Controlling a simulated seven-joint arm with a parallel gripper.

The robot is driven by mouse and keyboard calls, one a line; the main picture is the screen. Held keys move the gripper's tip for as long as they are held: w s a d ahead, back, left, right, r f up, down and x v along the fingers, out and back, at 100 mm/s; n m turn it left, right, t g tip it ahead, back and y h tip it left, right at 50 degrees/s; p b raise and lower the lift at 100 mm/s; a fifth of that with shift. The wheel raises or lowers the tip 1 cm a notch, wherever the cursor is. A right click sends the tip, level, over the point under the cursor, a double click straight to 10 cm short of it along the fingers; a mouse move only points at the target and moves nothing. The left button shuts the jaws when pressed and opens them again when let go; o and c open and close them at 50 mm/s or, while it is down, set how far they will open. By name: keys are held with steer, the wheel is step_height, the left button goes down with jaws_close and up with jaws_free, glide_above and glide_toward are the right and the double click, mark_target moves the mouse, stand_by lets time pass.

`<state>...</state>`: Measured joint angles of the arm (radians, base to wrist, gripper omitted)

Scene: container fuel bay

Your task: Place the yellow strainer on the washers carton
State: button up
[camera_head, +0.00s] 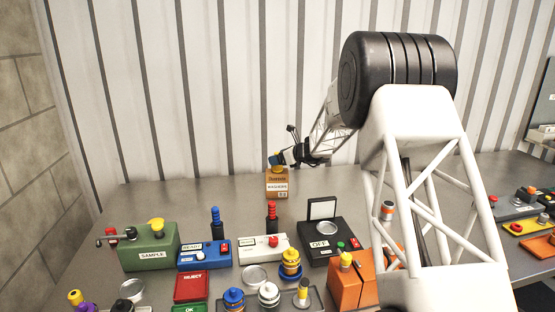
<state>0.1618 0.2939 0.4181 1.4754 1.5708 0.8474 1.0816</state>
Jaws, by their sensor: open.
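The brown washers carton (277,188) stands upright at the back of the bench, near the wall; its label is small. My gripper (277,160) is open just above the carton's top, reaching in from the right. A small yellow patch shows between the gripper's tip and the carton's top. I cannot tell whether it is the yellow strainer, or whether it touches either. A yellow ribbed piece (290,260) sits on a blue base at the front middle, away from my gripper.
A green SAMPLE box (150,247), a blue READY box (204,257), a white box (263,249) and a black OFF device (333,243) stand in front of the carton. Blue (233,300) and white (268,295) ribbed pieces are nearer. The bench around the carton is clear.

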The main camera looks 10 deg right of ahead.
steer(key=v, duration=1.1)
steer(key=shift+a+r, duration=0.1)
stand_by(0.5)
steer(key=s+a+r+n+g+h, duration=0.15)
steer(key=s+a+n, duration=0.25)
steer(key=s, duration=0.6)
steer(key=s+a+r+n+g+h, duration=0.1)
steer(key=s+a+r+n+g, duration=0.3)
steer(key=s, duration=0.6)
steer(key=s+a+r+n+h, duration=0.1)
steer(key=s+a+n, duration=0.3)
steer(key=s, duration=0.6)
steer(key=s+d+f+n+h, duration=0.1)
steer(key=s+n, duration=0.6)
steer(key=s, duration=0.9)
steer(key=s+d+f+n+g+h, duration=0.1)
steer(key=s+f+n+h, duration=0.3)
steer(key=s, duration=1.3)
steer(key=n+h, duration=0.1)
steer(key=n, duration=0.2)
steer(key=shift+d+n, duration=0.3)
steer(key=shift+n, duration=0.1)
